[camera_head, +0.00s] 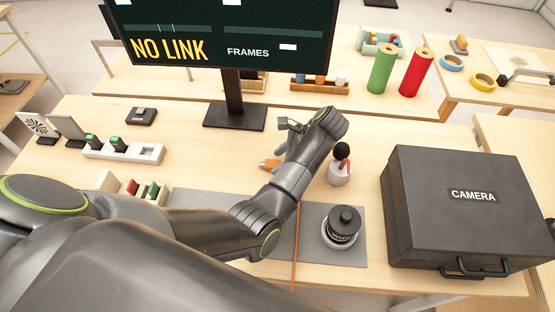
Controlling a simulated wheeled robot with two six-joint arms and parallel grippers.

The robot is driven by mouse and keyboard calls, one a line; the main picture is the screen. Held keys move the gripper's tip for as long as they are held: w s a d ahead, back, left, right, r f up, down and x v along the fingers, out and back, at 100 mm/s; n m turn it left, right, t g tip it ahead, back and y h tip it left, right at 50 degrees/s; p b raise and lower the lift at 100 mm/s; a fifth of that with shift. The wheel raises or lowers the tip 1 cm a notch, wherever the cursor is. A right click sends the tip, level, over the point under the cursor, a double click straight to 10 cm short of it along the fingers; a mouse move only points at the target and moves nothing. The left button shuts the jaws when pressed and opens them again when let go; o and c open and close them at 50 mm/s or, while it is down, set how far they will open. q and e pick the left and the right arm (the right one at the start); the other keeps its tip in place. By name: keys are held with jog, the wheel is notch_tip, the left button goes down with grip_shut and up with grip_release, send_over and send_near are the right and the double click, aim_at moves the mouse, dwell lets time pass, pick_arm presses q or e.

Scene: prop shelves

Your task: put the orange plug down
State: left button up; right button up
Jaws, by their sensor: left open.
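The orange plug (268,164) lies on the wooden table (225,180), near the middle of the view. An orange cable (295,245) runs down over the grey mat (300,210) toward the front edge. My left gripper (281,157) is just right of the plug, low over the table, and it is open. My left forearm and wrist hide part of the gripper and of the space behind it. I cannot tell whether the fingers touch the plug. My right gripper is not in view.
A small bottle with a dark top (339,165) stands close right of my wrist. A black-lidded jar (343,225) stands on the mat. A black camera case (460,200) fills the right. A monitor stand (235,112) is behind. A white socket strip (125,151) lies left.

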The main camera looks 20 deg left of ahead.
pick_arm(q)
jog(key=p+v, duration=0.7)
jog(key=v, duration=0.3)
jog(key=shift+r, duration=0.25)
jog(key=shift+d, duration=0.1)
